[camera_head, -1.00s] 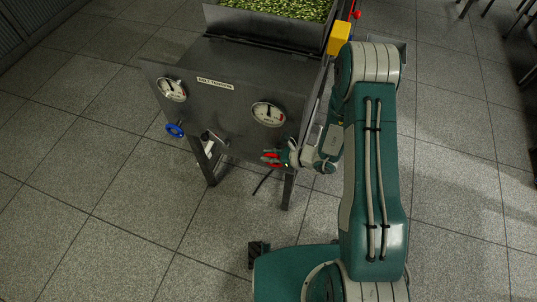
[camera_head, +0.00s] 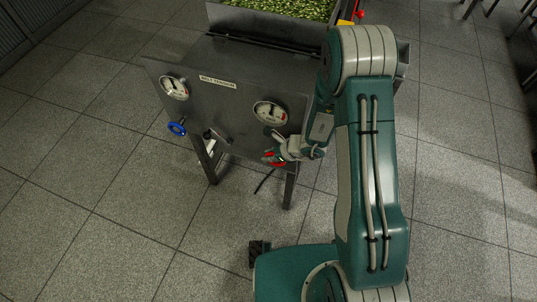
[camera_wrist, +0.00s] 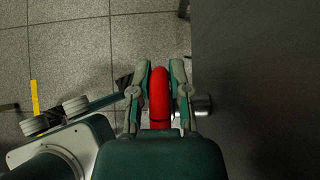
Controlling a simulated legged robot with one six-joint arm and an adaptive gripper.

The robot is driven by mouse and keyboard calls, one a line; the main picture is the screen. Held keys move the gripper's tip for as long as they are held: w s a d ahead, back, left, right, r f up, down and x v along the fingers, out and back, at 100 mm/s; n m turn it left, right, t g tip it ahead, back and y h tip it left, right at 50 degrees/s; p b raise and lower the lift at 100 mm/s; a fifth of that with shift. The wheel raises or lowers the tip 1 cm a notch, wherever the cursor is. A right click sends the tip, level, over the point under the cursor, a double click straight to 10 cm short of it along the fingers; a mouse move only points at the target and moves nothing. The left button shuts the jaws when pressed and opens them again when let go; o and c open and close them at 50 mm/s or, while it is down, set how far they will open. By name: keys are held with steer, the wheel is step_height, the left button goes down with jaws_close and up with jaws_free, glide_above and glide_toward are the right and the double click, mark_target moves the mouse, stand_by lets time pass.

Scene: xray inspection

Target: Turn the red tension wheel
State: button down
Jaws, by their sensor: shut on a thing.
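The red tension wheel (camera_head: 273,158) sits low on the right side of the grey panel, below the right gauge, partly hidden by my gripper (camera_head: 277,152) in the head view. In the wrist view, the red wheel (camera_wrist: 159,97) stands edge-on between the two fingers of my gripper (camera_wrist: 160,80), one finger on each side of its rim. My gripper is shut on the wheel's rim. The rest of the wheel is hidden by the gripper's body.
The grey panel (camera_head: 215,113) carries a left gauge (camera_head: 174,88), a right gauge (camera_head: 270,113) and a "BELT TENSION" label (camera_head: 217,82). A blue wheel (camera_head: 176,128) is below the left gauge. A tray of green pieces (camera_head: 285,9) is behind. Tiled floor lies open at left.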

steer(key=c, duration=0.6)
jaws_free()
steer(key=shift+w+a, duration=0.1)
steer(key=v, duration=1.2)
